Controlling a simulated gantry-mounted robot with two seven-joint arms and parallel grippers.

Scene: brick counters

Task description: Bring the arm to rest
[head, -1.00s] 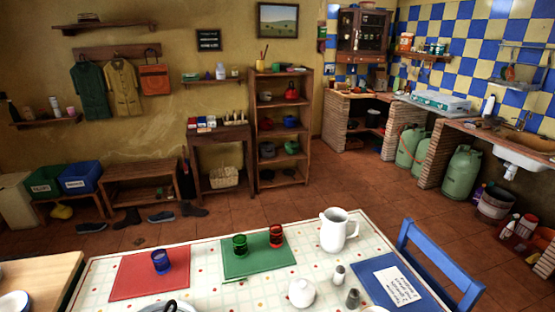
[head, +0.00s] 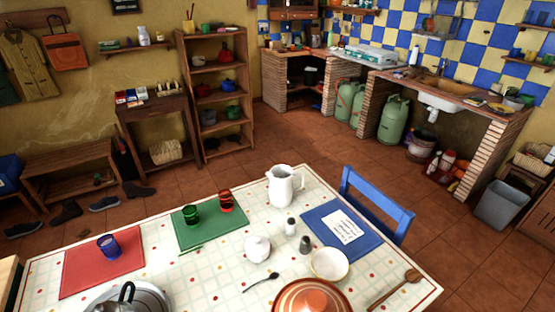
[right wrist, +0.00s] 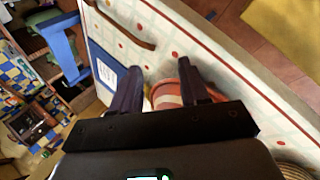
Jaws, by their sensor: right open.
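My right gripper (right wrist: 159,68) shows in the right wrist view with its two dark fingers apart and nothing held between them. It hangs over the dotted tablecloth of the dining table (right wrist: 225,65). A terracotta dish (right wrist: 167,94) shows below and between the fingers, partly hidden by them. I cannot tell the exact gap between the fingers and the dish. Neither of my arms shows in the head view, and my left gripper is in no view.
The table (head: 215,290) holds a terracotta lidded pot (head: 312,298), white bowl (head: 330,263), wooden spoon (head: 395,290), white jug (head: 285,186), coloured glasses on mats and a steel pot (head: 127,298). Open tiled floor (head: 300,150) lies beyond.

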